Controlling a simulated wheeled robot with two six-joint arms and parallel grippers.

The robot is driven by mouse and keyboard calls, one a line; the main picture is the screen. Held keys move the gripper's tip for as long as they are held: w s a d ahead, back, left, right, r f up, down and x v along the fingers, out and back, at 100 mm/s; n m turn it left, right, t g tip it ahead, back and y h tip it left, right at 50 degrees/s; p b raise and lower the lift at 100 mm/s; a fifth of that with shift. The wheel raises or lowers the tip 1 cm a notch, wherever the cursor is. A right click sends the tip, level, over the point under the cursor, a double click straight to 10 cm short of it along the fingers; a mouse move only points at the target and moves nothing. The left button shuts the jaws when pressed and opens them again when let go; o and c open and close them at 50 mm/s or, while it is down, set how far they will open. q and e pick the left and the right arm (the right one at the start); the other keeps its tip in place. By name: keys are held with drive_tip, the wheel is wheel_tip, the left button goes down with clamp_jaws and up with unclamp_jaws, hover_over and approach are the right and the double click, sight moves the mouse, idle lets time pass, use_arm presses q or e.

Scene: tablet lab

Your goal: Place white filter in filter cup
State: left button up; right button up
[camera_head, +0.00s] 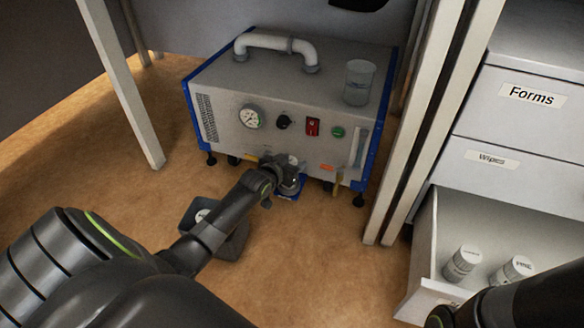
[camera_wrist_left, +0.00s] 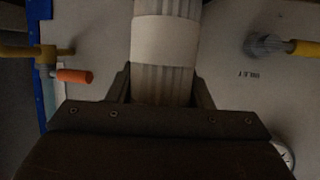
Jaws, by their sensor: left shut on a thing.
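My left gripper (camera_head: 287,182) is at the lower front of the grey machine (camera_head: 225,115). In the left wrist view, its dark fingers (camera_wrist_left: 163,88) are shut on a pale ribbed cylinder with a smooth white band, which looks like the white filter (camera_wrist_left: 166,40). The cylinder's far end is cut off by the frame edge. In the head view, the gripper mostly hides what it holds. A blue piece (camera_head: 289,191) shows just under the gripper. I cannot pick out the filter cup for certain; a clear cup (camera_head: 359,82) stands on the machine.
The machine front has a gauge (camera_head: 251,117), a red switch (camera_head: 312,127) and an orange-handled valve (camera_wrist_left: 72,75). A dark box (camera_head: 228,240) is on the floor beside my left arm. Table legs flank the machine. An open drawer (camera_head: 428,245) at right holds two white-capped bottles.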

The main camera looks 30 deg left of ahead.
idle(0.3)
use_arm(q)
drive_tip(key=shift+f, duration=0.15)
drive_tip(key=o, duration=1)
drive_tip(key=shift+o, duration=0.2)
